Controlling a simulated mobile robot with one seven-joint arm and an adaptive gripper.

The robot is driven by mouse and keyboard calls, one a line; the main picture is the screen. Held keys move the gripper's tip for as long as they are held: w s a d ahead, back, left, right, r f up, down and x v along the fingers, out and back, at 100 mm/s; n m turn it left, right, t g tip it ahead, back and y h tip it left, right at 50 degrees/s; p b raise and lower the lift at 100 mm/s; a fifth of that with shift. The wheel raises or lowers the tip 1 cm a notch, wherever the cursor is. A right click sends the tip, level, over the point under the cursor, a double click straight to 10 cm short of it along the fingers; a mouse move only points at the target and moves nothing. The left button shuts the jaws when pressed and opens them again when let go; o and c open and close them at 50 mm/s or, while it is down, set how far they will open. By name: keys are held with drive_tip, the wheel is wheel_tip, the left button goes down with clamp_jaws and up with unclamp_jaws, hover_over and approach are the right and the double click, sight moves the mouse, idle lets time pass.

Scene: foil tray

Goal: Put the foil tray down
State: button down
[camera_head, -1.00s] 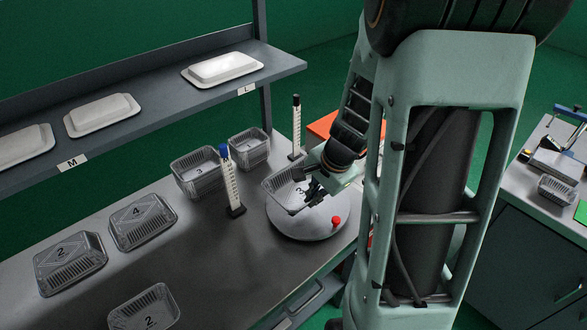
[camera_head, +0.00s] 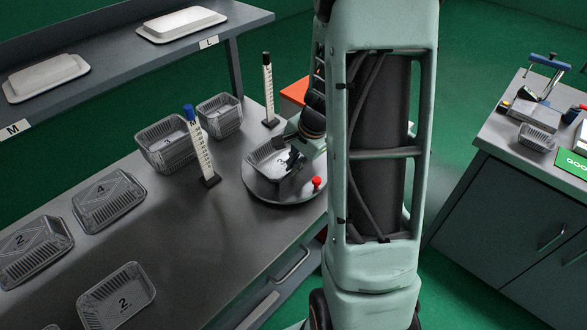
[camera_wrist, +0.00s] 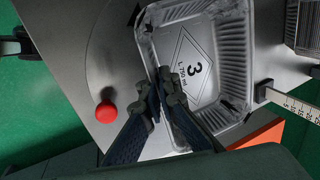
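The foil tray, clear-looking with ribbed walls and a black 3 on its floor, is at the round grey plate (camera_head: 262,193) in the head view (camera_head: 262,152). It fills the upper middle of the wrist view (camera_wrist: 232,88). My gripper (camera_wrist: 166,78) is shut on the tray's near side wall, one finger outside and one inside. In the head view my gripper (camera_head: 293,160) is at the tray's right side. The tray sits over the plate; I cannot tell whether its base touches. A red knob (camera_head: 317,182) is at the plate's front right.
A blue-topped scale post (camera_head: 200,150) and a black-topped one (camera_head: 268,92) stand close by. A shelf (camera_head: 110,70) overhangs the back. Bare bench (camera_head: 190,240) lies in front.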

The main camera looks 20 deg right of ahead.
drive_tip(key=c, duration=2.7)
unclamp_jaws()
drive_tip(key=shift+f, duration=0.15)
drive_tip(key=o, duration=0.5)
drive_tip(key=shift+o, duration=0.2)
drive_tip(key=shift+r, duration=0.4)
drive_tip(key=p+v, duration=0.2)
drive_tip(key=v, duration=0.9)
drive_tip(key=shift+r, duration=0.35)
drive_tip(key=shift+s, duration=0.15)
